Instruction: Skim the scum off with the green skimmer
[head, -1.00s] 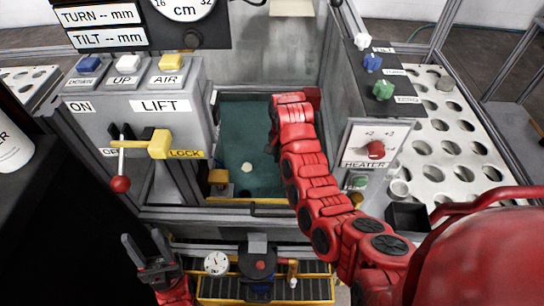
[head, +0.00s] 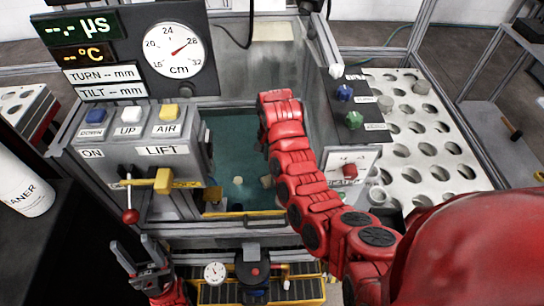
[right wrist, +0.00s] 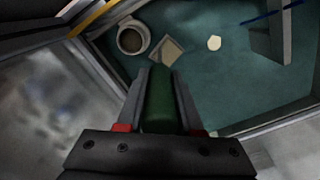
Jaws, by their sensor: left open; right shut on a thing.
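My right gripper (right wrist: 161,80) is shut on the green skimmer's handle (right wrist: 158,105) in the right wrist view. A small tan square piece (right wrist: 168,50) shows just beyond the fingertips; I cannot tell whether it is the skimmer's head or scum. A pale roundish patch of scum (right wrist: 214,43) lies apart from it on the dark green water (right wrist: 235,85). In the head view the scum patch (head: 238,181) shows in the tank, left of my red right arm, which hides the right gripper. My left gripper (head: 140,264) is open and empty at the lower left.
A round cup-like fitting (right wrist: 132,38) sits at the tank's corner. The lift panel (head: 140,150) with its yellow lock lever (head: 163,181) stands left of the tank. The heater box (head: 350,172) and a white perforated rack (head: 425,150) stand to the right. A yellow-edged rim (head: 245,214) borders the tank's front.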

